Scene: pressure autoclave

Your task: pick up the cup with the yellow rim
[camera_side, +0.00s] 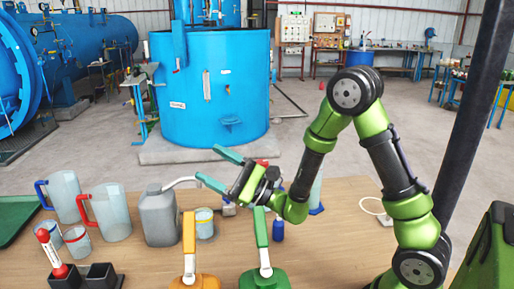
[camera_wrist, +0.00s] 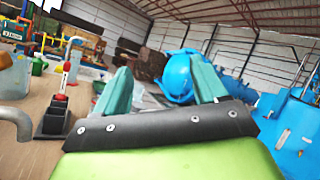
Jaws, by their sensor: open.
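The clear cup with the yellow rim (camera_side: 205,224) stands on the wooden table in the side view. It sits between the grey jug (camera_side: 159,216) and the green-topped bottle, partly behind the orange-topped bottle. I cannot make it out in the wrist view. My gripper (camera_side: 219,168) is open and empty, above the cup and slightly right of it, with its teal fingers pointing left. In the wrist view the two fingers of my gripper (camera_wrist: 162,86) are spread apart with nothing held between them.
The orange-topped bottle (camera_side: 188,235) and green-topped bottle (camera_side: 261,230) stand in front. Two handled pitchers (camera_side: 111,215) (camera_side: 65,196) and two small cups (camera_side: 77,243) (camera_side: 54,234) are at left, near a black holder (camera_side: 100,277). The jug's pale spout (camera_side: 181,182) rises near my fingers.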

